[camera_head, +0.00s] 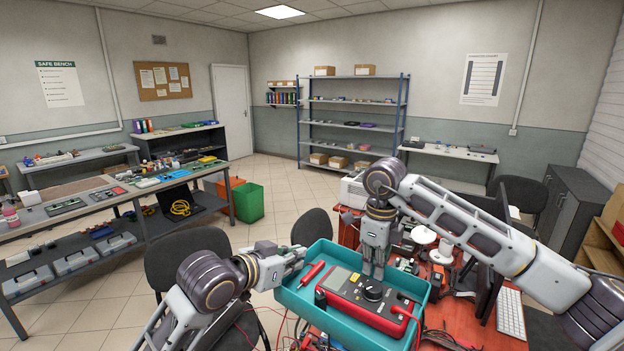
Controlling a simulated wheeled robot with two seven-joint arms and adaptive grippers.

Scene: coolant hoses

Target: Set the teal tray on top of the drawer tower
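The teal tray (345,328) is at the bottom centre, in front of me over the near side of the red workbench. A red and dark multimeter (366,297) and a red probe (311,274) lie in it. My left gripper (299,256) is at the tray's left rim, fingers pointing right. My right gripper (374,274) points down at the tray's far rim, its fingertips overlapping the tray in the picture. Whether either gripper is shut on the rim cannot be told. I cannot make out the drawer tower with certainty.
The red workbench (499,336) behind and right of the tray is cluttered with circuit boards, white spools (423,235) and a keyboard (510,313). A white boxy machine (353,191) stands at its far left. Dark chairs (313,228) stand close by; open floor lies beyond.

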